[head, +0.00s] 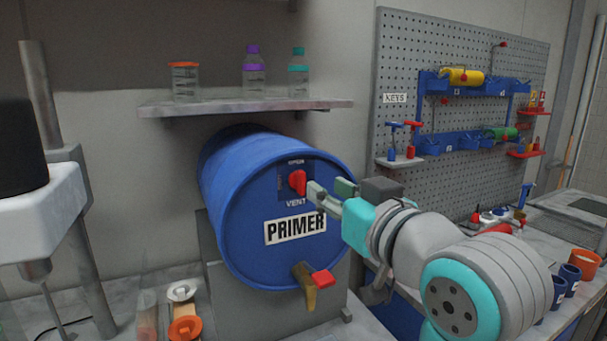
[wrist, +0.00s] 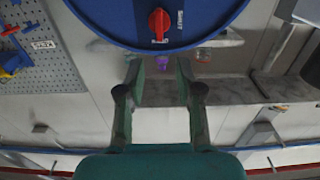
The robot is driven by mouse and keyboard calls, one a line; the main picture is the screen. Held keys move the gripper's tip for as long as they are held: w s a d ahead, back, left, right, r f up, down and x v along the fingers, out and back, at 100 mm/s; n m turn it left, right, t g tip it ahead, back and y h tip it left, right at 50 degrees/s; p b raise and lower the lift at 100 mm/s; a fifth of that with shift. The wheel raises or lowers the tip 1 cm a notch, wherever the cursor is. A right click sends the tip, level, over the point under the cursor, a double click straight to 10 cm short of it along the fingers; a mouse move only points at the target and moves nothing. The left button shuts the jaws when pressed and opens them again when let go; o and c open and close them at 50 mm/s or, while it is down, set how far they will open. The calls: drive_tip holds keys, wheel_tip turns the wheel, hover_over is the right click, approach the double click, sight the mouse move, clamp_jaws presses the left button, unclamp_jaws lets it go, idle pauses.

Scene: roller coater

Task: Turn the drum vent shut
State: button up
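The blue PRIMER drum (head: 235,215) lies on its side, its round end facing me. The red vent knob (head: 297,182) sits on a dark plate high on that end, with OPEN above it and VENT below. In the wrist view the knob (wrist: 158,24) is long along the picture's up-down direction, with the word SHUT to its right. My gripper (head: 330,188) is just right of the knob in the head view. In the wrist view my gripper (wrist: 160,78) is open and empty, its fingers apart and the knob beyond the tips.
A brass tap with a red handle (head: 321,278) sticks out low on the drum. A shelf (head: 245,106) with bottles and a jar hangs above. A pegboard (head: 450,75) with tools is at the right. Orange and blue cups (head: 584,263) stand on the right bench.

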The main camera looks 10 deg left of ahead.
sight(303, 174)
drive_tip(key=x, duration=0.9)
drive_tip(key=shift+w+a, duration=0.1)
drive_tip(key=shift+w, duration=0.05)
clamp_jaws()
